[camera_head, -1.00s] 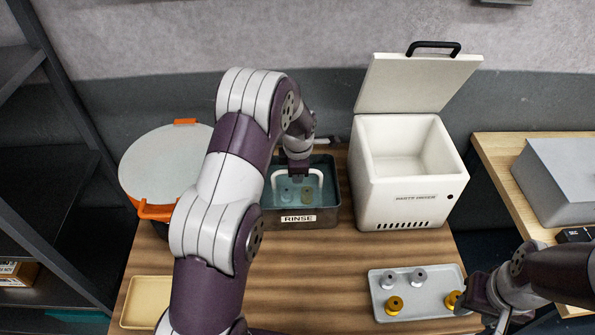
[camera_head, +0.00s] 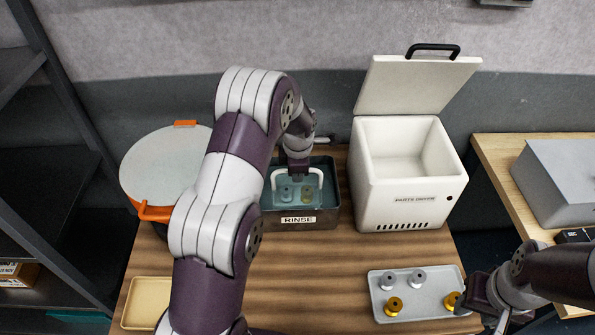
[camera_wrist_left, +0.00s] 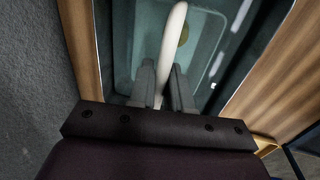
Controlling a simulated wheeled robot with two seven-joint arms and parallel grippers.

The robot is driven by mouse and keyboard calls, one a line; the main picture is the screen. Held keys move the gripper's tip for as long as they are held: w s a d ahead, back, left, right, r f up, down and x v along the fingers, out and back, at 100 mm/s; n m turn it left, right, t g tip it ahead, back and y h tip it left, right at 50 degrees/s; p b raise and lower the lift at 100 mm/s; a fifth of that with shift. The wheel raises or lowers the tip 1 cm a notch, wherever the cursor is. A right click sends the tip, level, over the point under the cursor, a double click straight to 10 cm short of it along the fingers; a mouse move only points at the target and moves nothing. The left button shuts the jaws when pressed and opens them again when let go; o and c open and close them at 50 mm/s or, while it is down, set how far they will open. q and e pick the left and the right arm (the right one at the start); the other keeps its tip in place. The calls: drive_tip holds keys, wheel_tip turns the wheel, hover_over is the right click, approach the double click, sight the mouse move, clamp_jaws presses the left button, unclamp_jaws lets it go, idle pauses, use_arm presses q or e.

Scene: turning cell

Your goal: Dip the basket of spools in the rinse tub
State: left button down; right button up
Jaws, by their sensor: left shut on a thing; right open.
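The rinse tub (camera_head: 300,222), a dark bin labelled RINSE, stands on the wooden table and holds bluish water. The basket (camera_head: 320,184) with its white arched handle sits down inside the tub. Grey and yellowish spools (camera_head: 307,194) show in it through the water. My left gripper (camera_head: 298,174) is over the tub, shut on the basket handle; in the left wrist view its fingers close around the white handle (camera_wrist_left: 176,40). The basket's lower part is hard to make out. My right gripper (camera_head: 478,302) is at the right, beside the grey tray, open; its fingers are partly hidden.
A white parts dryer (camera_head: 405,205) with its lid (camera_head: 415,85) raised stands right of the tub. An orange pot with a pale round lid (camera_head: 165,165) is at the left. A grey tray (camera_head: 425,306) holds several spools. A tan tray (camera_head: 145,303) is at front left.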

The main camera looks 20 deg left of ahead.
use_arm(q)
wheel_tip(320, 180, up, 12)
drive_tip(key=p, duration=0.6)
drive_tip(key=shift+f+p, duration=0.15)
drive_tip(key=shift+p, duration=0.2)
idle(0.9)
wheel_tip(320, 180, up, 3)
drive_tip(key=shift+p, duration=0.9)
